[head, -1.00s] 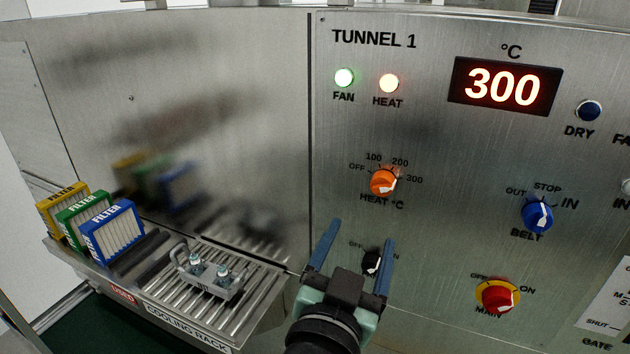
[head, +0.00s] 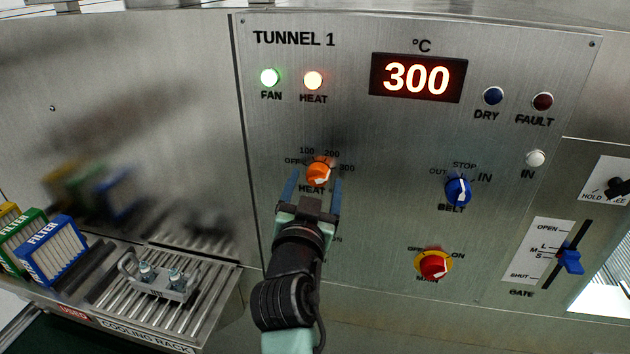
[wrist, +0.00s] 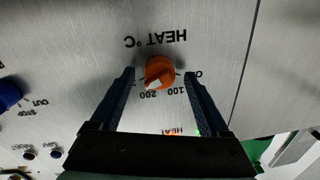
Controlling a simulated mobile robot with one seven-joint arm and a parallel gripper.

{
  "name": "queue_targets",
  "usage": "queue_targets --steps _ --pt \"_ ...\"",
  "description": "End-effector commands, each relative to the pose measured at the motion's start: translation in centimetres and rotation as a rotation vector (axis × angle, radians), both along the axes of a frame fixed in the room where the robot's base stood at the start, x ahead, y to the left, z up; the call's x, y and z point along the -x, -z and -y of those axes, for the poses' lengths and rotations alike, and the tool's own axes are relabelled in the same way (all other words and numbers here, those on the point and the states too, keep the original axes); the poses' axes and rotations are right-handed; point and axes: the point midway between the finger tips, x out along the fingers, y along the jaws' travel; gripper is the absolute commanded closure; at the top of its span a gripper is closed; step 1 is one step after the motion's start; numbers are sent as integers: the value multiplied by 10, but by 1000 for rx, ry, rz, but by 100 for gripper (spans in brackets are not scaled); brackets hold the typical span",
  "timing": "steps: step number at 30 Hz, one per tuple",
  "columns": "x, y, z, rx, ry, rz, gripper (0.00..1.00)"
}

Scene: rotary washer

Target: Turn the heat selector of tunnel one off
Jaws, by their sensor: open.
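The orange heat selector (head: 318,174) of tunnel one is a round knob with a white pointer, on the steel panel below the HEAT lamp. Its scale reads OFF, 100, 200, 300. The knob also shows in the wrist view (wrist: 159,72), upside down, with its white mark on the 200–300 side, away from OFF. My gripper (head: 315,179) is open, its two blue fingers on either side of the knob. In the wrist view the fingertips (wrist: 159,76) flank the knob with a gap on each side. I cannot tell how far the tips are from the panel.
The display (head: 418,78) reads 300; the FAN lamp (head: 269,77) and HEAT lamp (head: 313,80) are lit. The blue belt knob (head: 458,192) and red main switch (head: 434,264) lie to the right. The cooling rack (head: 150,285) is at lower left.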

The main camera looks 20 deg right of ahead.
Motion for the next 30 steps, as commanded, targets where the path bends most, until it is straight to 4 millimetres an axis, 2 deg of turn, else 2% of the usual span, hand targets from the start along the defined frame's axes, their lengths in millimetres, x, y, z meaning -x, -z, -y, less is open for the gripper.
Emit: queue_targets --steps 9,22,30 --pt "-2 0 1 0 1 0 21" --pt "-1 0 1 0 0 0 98" --pt "-1 0 1 13 0 -10 100"
